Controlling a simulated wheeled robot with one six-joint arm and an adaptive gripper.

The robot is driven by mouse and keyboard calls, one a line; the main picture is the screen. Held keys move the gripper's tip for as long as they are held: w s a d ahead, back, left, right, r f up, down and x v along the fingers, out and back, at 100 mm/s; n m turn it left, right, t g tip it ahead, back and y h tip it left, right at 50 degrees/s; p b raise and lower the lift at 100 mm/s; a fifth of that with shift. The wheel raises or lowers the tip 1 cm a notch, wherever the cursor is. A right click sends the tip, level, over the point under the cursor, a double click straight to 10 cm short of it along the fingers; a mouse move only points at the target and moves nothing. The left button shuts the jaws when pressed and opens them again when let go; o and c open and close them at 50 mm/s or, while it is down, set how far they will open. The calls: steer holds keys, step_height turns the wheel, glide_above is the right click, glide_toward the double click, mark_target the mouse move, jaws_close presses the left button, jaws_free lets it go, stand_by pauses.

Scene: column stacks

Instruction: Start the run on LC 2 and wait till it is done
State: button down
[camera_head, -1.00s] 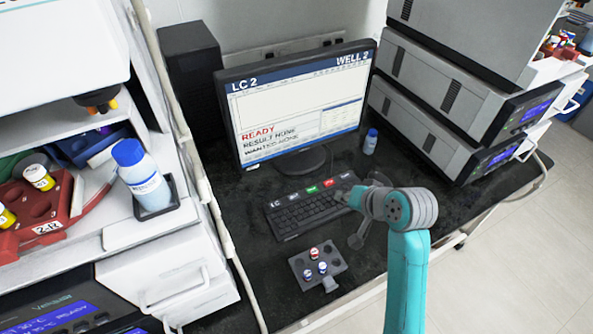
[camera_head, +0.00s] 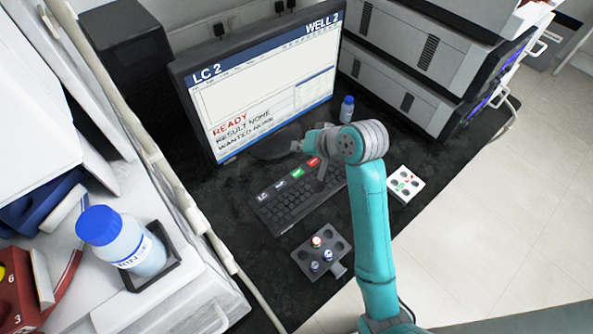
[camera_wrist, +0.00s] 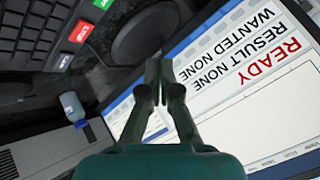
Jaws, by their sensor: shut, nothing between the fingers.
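The LC 2 monitor (camera_head: 262,105) stands at the back of the black bench and shows "LC 2", "WELL 2", "READY", "RESULT NONE" and "WANTED NONE". In the wrist view its screen (camera_wrist: 250,80) fills the right side. The keyboard (camera_head: 295,205) lies in front of it, with a green key (camera_head: 297,173) and a red key (camera_head: 313,161) along its back row. In the wrist view the green key (camera_wrist: 81,31) and red key (camera_wrist: 103,3) are at the upper left. My gripper (camera_wrist: 158,68) is shut and empty, apart from the keys; in the head view my arm partly hides it.
A small blue-capped bottle (camera_head: 346,109) stands by the monitor. Stacked grey instruments (camera_head: 415,60) bound the right, white modules (camera_head: 60,130) the left.

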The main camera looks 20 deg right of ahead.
mark_target(299, 173)
steer(key=shift+f, duration=4.25)
steer(key=shift+f, duration=0.15)
steer(key=shift+f, duration=0.25)
steer(key=shift+f, duration=0.45)
steer(key=shift+r, duration=0.9)
steer(key=shift+r, duration=0.1)
steer(key=shift+r, duration=2.4)
